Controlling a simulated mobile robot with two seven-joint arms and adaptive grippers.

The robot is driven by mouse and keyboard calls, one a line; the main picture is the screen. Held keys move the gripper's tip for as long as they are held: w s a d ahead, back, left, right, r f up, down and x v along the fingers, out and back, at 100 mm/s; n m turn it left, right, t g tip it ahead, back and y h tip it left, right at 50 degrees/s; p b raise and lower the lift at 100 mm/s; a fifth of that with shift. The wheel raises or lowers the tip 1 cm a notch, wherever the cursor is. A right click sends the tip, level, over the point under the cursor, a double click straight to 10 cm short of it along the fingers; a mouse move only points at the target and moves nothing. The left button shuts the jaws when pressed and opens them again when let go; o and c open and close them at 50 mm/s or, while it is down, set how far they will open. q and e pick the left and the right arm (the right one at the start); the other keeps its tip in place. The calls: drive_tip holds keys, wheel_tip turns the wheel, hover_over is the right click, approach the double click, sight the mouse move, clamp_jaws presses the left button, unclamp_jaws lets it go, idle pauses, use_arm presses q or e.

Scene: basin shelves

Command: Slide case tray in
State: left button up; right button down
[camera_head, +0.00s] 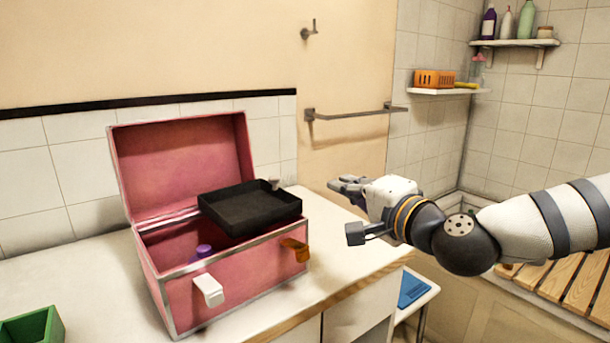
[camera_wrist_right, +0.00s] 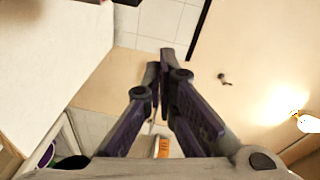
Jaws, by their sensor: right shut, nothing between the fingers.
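The pink case (camera_head: 232,294) stands on the white counter with its lid (camera_head: 182,168) raised. The black case tray (camera_head: 250,222) sits at the top right of the opening, tilted and sticking out above the rim. The left part of the case is open, and a purple-capped item (camera_head: 204,251) shows inside. My right gripper (camera_head: 338,184) is right of the tray, apart from it. Its fingers meet with nothing between them in the right wrist view (camera_wrist_right: 160,75). My left gripper is not in view.
A white latch (camera_head: 208,290) and an orange latch (camera_head: 297,250) are on the case front. A green box (camera_head: 32,328) is at lower left. A towel bar (camera_head: 355,113) and hook are on the wall behind. The counter (camera_head: 345,245) right of the case is clear.

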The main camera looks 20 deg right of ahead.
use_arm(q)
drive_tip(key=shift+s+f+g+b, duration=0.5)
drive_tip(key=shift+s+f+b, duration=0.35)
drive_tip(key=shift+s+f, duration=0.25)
use_arm(e)
drive_tip(key=w+a+f, duration=0.1)
drive_tip(key=w+a, duration=0.4)
drive_tip(key=w, duration=0.4)
drive_tip(key=shift+w+a+f, duration=0.2)
drive_tip(key=shift+w+a, duration=0.2)
